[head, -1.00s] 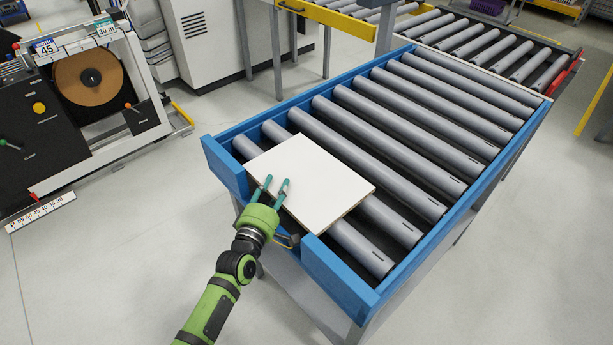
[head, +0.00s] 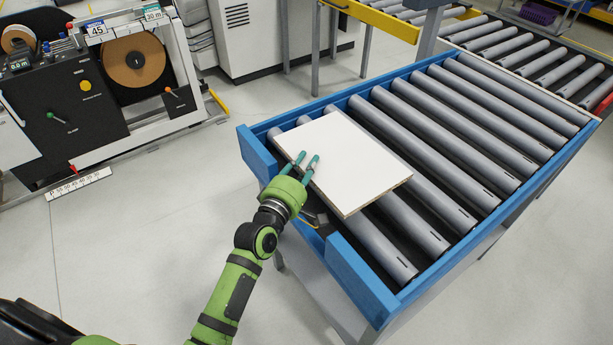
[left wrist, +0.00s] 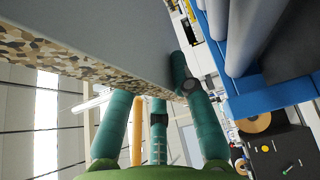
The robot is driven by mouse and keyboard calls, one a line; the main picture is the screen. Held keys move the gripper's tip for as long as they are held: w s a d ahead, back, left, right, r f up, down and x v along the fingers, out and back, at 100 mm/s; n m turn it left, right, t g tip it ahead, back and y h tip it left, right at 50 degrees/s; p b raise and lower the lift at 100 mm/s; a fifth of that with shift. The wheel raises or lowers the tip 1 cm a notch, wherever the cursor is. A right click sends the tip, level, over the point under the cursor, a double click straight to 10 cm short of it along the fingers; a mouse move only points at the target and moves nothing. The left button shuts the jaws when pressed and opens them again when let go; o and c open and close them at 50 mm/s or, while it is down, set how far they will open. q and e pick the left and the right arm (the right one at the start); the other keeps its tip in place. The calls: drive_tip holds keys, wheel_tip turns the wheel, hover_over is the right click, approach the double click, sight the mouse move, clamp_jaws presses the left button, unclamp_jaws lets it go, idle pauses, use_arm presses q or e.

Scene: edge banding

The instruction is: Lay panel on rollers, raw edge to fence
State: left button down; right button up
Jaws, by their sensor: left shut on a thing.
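The white panel (head: 345,160) is over the near end of the grey rollers (head: 405,175), inside the blue frame. I cannot tell whether it rests on them or is slightly above. My left gripper (head: 305,168) is shut on the panel at its near-left side, with a teal finger showing on the white top. In the left wrist view the panel (left wrist: 125,35) shows a grey face and a speckled raw edge (left wrist: 60,62), beside the teal fingers (left wrist: 155,120). I cannot make out which part is the fence. My right gripper is out of view.
The blue frame (head: 360,275) borders the rollers, with a raised near rail. Bare rollers stretch to the back right, towards another roller line (head: 545,60). A machine with a brown tape reel (head: 135,60) stands at the left. Open floor lies between it and the frame.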

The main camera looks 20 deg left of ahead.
use_arm(q)
drive_tip(key=r, duration=0.1)
drive_tip(key=r+p, duration=0.1)
drive_tip(key=r, duration=0.2)
drive_tip(key=shift+s+a+r+p, duration=0.1)
drive_tip(key=shift+s+r+p, duration=0.1)
drive_tip(key=shift+s+p, duration=0.15)
drive_tip(key=s+a+r+p, duration=0.1)
drive_tip(key=s+r+p, duration=0.8)
drive_tip(key=s+p, duration=0.2)
drive_tip(key=shift+a, duration=0.25)
